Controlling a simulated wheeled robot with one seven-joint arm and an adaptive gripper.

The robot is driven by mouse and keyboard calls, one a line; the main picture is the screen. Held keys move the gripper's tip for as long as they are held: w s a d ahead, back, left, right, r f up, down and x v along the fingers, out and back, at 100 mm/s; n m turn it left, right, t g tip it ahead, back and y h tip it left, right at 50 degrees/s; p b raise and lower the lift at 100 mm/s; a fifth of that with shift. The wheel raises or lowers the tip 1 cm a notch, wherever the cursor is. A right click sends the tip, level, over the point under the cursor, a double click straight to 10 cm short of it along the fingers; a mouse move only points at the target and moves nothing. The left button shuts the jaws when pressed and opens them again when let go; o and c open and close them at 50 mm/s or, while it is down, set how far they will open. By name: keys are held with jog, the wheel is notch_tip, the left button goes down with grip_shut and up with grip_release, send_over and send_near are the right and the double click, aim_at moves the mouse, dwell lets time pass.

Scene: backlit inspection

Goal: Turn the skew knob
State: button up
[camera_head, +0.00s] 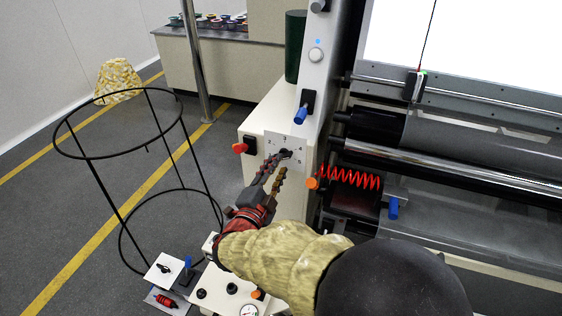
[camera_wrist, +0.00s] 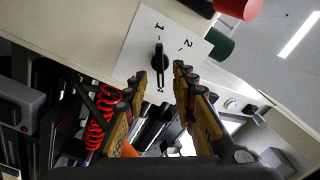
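The knob I take for the skew knob is a black bar-shaped knob (camera_wrist: 160,64) on a white numbered dial plate (camera_wrist: 137,50). In the wrist view, its bar stands nearly upright, with its upper end near the mark by 1. In the head view, the plate (camera_head: 272,142) is on the pale machine side panel, and the knob (camera_head: 286,154) is partly hidden by my fingers. My gripper (camera_head: 277,167) is at the plate, and in the wrist view my gripper (camera_wrist: 160,84) is open, one finger on each side of the knob's lower end. I cannot tell whether they touch it.
A red knob (camera_head: 240,148) sits left of the plate and a blue-handled lever (camera_head: 300,114) above right. A coiled red hose (camera_head: 348,178) is to the right. A black wire hoop stand (camera_head: 118,155) stands left. A small control panel (camera_head: 225,290) lies below my arm.

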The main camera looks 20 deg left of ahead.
jog(key=s, duration=0.8)
jog(key=shift+a, duration=0.3)
